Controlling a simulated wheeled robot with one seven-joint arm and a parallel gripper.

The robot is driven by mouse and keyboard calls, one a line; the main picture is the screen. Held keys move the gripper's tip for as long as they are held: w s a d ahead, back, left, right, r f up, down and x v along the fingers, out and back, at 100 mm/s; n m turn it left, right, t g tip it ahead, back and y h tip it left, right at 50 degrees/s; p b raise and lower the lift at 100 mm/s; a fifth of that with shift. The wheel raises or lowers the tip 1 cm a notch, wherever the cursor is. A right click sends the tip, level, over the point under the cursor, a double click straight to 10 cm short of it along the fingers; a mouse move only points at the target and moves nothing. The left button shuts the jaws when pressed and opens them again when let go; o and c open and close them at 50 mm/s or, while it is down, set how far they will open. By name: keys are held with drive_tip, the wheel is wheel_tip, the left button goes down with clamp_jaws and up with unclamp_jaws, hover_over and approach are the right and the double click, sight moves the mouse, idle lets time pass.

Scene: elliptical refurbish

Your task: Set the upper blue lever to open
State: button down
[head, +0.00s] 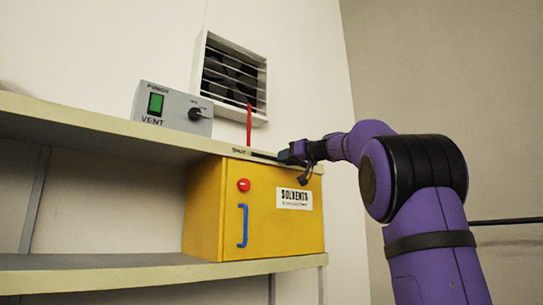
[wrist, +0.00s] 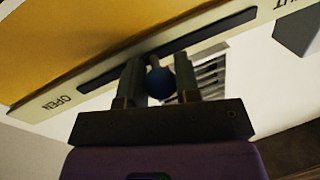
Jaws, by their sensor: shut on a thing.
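The upper blue lever has a round blue knob (wrist: 160,83) on a short stem in a dark slot (wrist: 205,37) along the shelf edge. My gripper (wrist: 157,75) is shut on this knob, with one finger on each side. In the wrist view the slot has OPEN printed by its left end and SHUT by its right end. The stem stands near the middle of the slot, between the two words. In the head view my gripper (head: 287,154) is at the shelf's front edge, right of the printed SHUT, and hides the knob and the OPEN end.
A yellow solvents cabinet (head: 264,235) with a red button (head: 243,185) and a blue handle (head: 242,226) stands below the upper shelf (head: 90,128). On top are a grey vent box (head: 165,113) and an upright red rod (head: 249,125). A wall vent (head: 232,75) is behind.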

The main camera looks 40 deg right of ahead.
drive_tip(key=d, duration=0.8)
drive_tip(key=shift+d, duration=0.4)
drive_tip(key=shift+w, duration=0.1)
drive_tip(key=c, duration=0.8)
unclamp_jaws()
drive_tip(key=shift+d, duration=0.2)
drive_tip(key=shift+a, duration=0.1)
drive_tip(key=v, duration=1)
drive_tip(key=shift+s, duration=0.35)
